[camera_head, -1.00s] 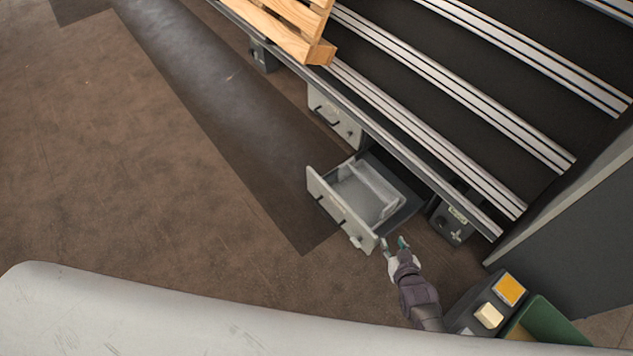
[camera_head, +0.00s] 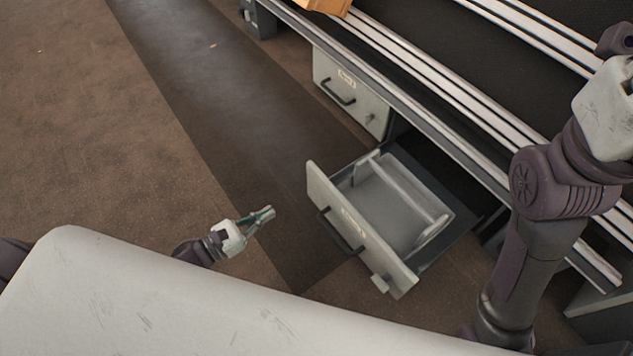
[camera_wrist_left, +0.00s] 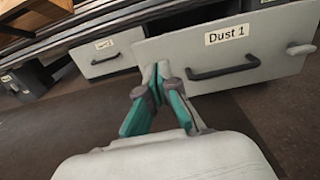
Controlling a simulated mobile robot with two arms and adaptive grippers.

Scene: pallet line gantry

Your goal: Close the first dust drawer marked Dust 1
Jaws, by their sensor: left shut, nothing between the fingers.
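The drawer marked Dust 1 (camera_head: 350,226) stands pulled out from under the conveyor in the head view, its inside showing. Its pale front with a dark bar handle and the label "Dust 1" (camera_wrist_left: 226,50) shows in the left wrist view. My left gripper (camera_head: 268,212) is shut and empty, a short way in front of the drawer front and to its left. In the left wrist view my left fingertips (camera_wrist_left: 157,70) point toward the left part of that front; whether they touch it cannot be told there. My right arm comes in at the right of the head view, its gripper out of frame.
A second drawer (camera_head: 350,92) beside it, farther back, is shut. The conveyor (camera_head: 440,95) with metal rails runs above, with part of a wooden pallet (camera_head: 325,5) on it. The brown floor (camera_head: 110,150) to the left is clear.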

